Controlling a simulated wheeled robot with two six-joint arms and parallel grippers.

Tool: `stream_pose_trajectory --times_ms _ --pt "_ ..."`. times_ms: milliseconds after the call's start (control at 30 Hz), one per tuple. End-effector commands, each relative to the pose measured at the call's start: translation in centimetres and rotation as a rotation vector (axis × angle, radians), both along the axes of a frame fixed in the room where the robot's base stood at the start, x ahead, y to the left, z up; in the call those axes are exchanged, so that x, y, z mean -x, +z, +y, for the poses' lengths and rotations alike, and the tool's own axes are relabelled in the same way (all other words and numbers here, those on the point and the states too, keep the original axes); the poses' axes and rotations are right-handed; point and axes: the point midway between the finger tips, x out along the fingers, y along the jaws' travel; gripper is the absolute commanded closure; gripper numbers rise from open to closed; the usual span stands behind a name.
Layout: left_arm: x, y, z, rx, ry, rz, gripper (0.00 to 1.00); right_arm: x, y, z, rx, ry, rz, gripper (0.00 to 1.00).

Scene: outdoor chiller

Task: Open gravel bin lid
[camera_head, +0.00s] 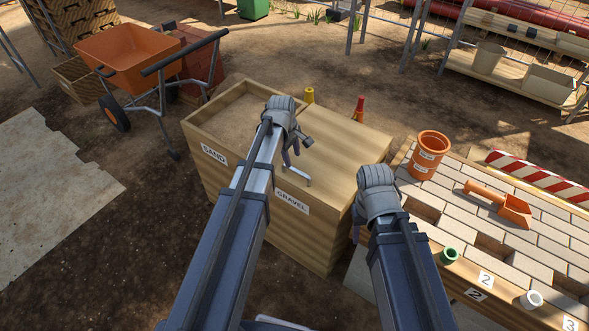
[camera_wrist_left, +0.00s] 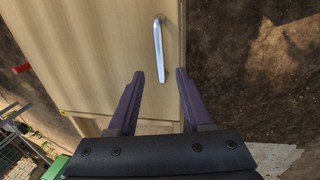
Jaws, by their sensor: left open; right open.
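The wooden bin has a compartment labelled SAND (camera_head: 214,154) on the left and a closed pale wooden lid (camera_head: 345,150) above the GRAVEL label (camera_head: 292,201). A metal bar handle (camera_head: 295,178) is on the lid near its front edge. My left gripper (camera_head: 292,157) is open above the lid, just behind the handle in the head view. In the left wrist view, the handle (camera_wrist_left: 159,45) lies in line with the gap between the open fingers (camera_wrist_left: 160,74). My right gripper (camera_head: 356,234) is open and empty at the bin's right side, partly hidden by its wrist.
A brick-topped workbench (camera_head: 463,222) with an orange bucket (camera_head: 429,155) and orange scoop (camera_head: 500,204) is on the right. A yellow object (camera_head: 309,95) and red cone (camera_head: 359,108) are behind the bin. An orange wheelbarrow (camera_head: 131,55) stands back left. Dirt ground on the left is open.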

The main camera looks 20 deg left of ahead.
Motion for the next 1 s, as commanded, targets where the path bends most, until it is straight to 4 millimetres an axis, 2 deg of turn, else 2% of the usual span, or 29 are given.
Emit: stream_pose_trajectory --times_ms 33,300,500,867,1000 --pt "-0.1 -1.0 0.0 0.000 0.000 0.000 0.50 0.0 -1.0 0.0 0.000 0.000 0.000 0.50" --pt "-0.7 -4.4 -0.3 -0.001 -0.001 0.001 0.50 0.0 -4.4 0.0 0.000 0.000 0.000 0.50" --pt "-1.1 -6.4 -0.4 -0.001 -0.001 0.001 0.50 0.0 -6.4 0.0 0.000 0.000 0.000 0.50" --pt "-1.2 -6.6 -0.5 -0.001 -0.001 0.001 0.50 0.0 -6.6 0.0 0.000 0.000 0.000 0.50" --pt "-1.2 -6.6 -0.5 -0.001 -0.001 0.001 0.65 0.0 -6.6 0.0 0.000 0.000 0.000 0.50"
